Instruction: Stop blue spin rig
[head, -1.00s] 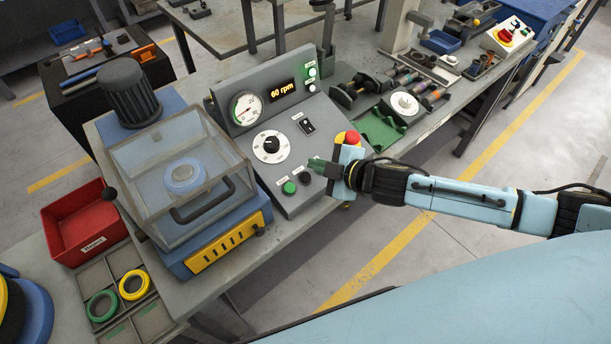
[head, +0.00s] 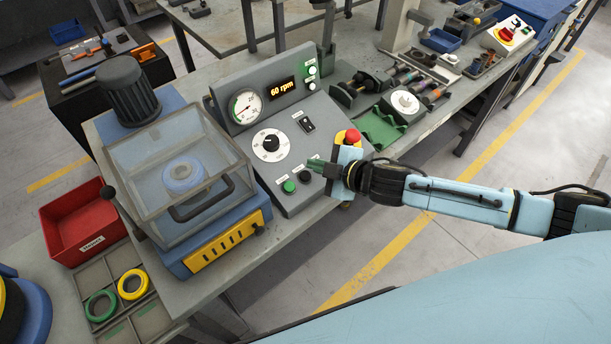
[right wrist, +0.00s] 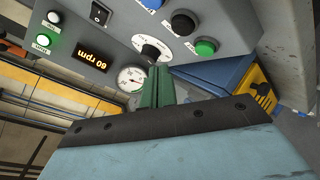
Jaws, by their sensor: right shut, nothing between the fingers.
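The blue spin rig (head: 254,216) stands on the bench with its clear lid (head: 175,160) down over a pale blue disc (head: 183,175). Its grey panel has a display (head: 282,89) reading 60 rpm, a dial (head: 272,145), a gauge (head: 246,107), a green button (head: 289,186) and a black button (head: 304,176). The black button also shows in the right wrist view (right wrist: 182,23). A red mushroom button (head: 353,136) shows behind the gripper. My left gripper is not in view.
A red bin (head: 75,222) and a tray (head: 150,322) with green and yellow rings stand at the left. The lid's dark handle (head: 203,200) faces the front. Tools and a green holder (head: 382,130) lie right of the panel.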

